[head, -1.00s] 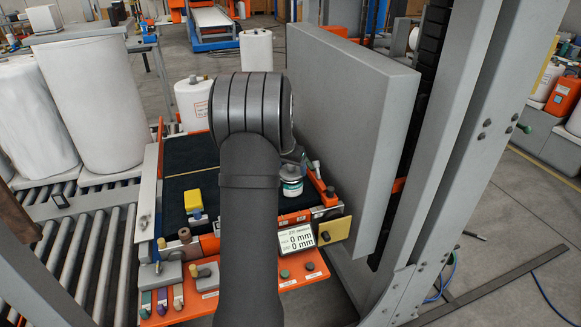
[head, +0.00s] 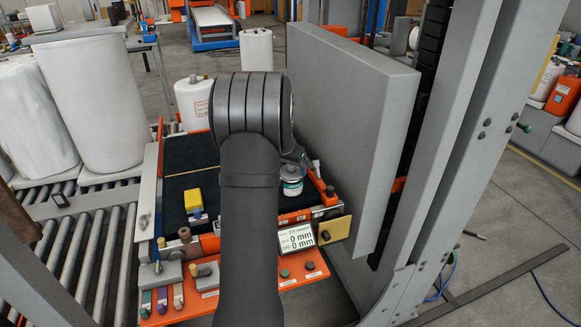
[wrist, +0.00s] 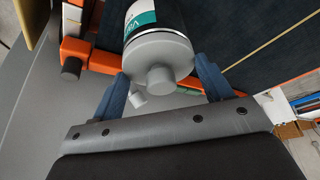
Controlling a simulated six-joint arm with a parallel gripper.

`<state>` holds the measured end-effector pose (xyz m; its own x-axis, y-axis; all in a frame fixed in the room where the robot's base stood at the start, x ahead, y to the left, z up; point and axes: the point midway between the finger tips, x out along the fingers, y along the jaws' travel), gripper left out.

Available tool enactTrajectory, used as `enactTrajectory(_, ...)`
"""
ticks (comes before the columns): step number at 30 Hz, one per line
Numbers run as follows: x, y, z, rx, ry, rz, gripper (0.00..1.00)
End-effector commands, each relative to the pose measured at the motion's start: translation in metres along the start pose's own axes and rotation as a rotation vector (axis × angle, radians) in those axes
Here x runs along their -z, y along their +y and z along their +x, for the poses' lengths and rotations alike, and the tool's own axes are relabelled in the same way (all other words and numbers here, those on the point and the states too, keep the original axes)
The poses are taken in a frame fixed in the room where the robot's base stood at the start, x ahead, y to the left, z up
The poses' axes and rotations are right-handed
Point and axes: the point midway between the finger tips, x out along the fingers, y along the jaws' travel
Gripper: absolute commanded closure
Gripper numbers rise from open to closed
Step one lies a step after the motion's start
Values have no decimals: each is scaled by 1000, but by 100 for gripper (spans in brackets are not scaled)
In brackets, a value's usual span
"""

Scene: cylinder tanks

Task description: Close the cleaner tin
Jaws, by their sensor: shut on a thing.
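The cleaner tin (head: 292,188) is a small white can with a teal label. It stands on the dark mat beside my arm in the head view. In the wrist view, the tin (wrist: 155,14) carries a pale grey round lid (wrist: 160,52) with a central knob, and a thin dark line runs between lid and body. My gripper (wrist: 165,78) has its two blue fingers on either side of the lid, shut on it. The lid looks in line with the tin; whether it is fully seated cannot be told. In the head view my arm hides most of the gripper.
An orange rail (head: 322,183) runs close to the tin's right. A tall grey panel (head: 350,120) stands farther right. A yellow block (head: 194,200) lies on the mat at left. A display (head: 297,239) sits in front. The middle of the mat is partly hidden by my arm.

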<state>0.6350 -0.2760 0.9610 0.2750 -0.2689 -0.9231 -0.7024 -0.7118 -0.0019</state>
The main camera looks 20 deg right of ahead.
Motion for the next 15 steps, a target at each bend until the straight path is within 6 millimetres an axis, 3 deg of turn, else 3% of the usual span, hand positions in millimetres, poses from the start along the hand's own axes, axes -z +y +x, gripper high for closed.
enactTrajectory(12,0,0,0,0,0,0,53)
enactTrajectory(13,0,0,0,0,0,0,24)
enactTrajectory(15,0,0,0,0,0,0,10)
